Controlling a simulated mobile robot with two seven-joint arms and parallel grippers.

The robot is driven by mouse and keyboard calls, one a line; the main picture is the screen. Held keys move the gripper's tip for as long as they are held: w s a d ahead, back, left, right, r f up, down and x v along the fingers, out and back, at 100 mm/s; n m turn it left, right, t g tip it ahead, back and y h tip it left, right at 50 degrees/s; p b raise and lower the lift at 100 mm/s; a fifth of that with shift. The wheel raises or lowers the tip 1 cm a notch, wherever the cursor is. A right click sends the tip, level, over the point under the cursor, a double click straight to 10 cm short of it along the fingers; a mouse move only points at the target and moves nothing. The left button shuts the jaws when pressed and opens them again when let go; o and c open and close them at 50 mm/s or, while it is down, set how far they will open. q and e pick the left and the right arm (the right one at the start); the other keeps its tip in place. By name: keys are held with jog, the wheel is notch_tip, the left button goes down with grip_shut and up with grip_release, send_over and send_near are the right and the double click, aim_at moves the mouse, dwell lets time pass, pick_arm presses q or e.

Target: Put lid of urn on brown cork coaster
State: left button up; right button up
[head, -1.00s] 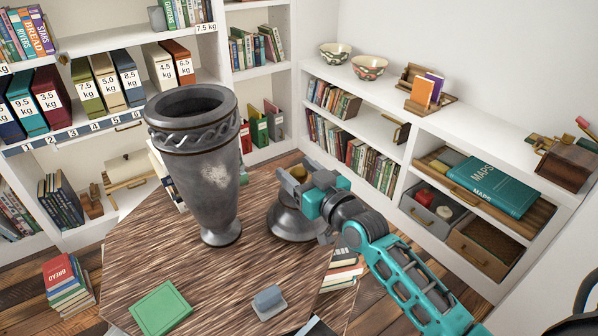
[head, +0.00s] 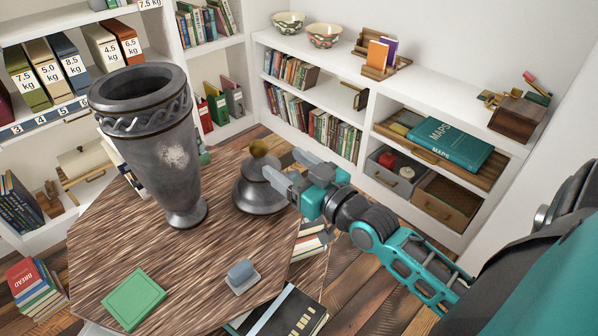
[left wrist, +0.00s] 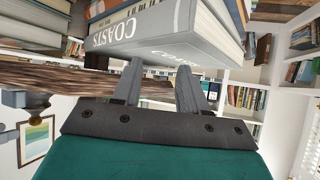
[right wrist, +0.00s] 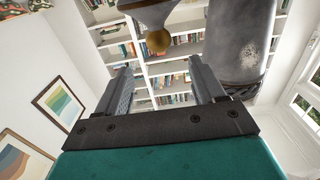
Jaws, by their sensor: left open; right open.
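The urn's lid (head: 258,199) is a dark grey dome with a gold-brown knob (head: 258,148); it sits on the wooden table. The knob (right wrist: 158,41) also shows in the right wrist view, ahead of the fingers and between their lines. My right gripper (head: 285,167) is open and empty, just right of the lid in the head view. The tall grey urn (head: 165,160) stands upright and uncovered, left of the lid. My left gripper (left wrist: 158,68) is open, facing books, and out of the head view. I cannot make out a brown cork coaster.
A green square (head: 133,299) and a small grey-blue block (head: 242,275) lie on the near part of the table (head: 190,260). Books are stacked on the floor (head: 36,287) at left. A grey COASTS book (left wrist: 160,38) is close to my left gripper. White shelves stand behind.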

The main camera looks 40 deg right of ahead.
jog(key=shift+s+d, duration=0.2)
jog(key=shift+s, duration=1.05)
jog(key=shift+s, duration=0.1)
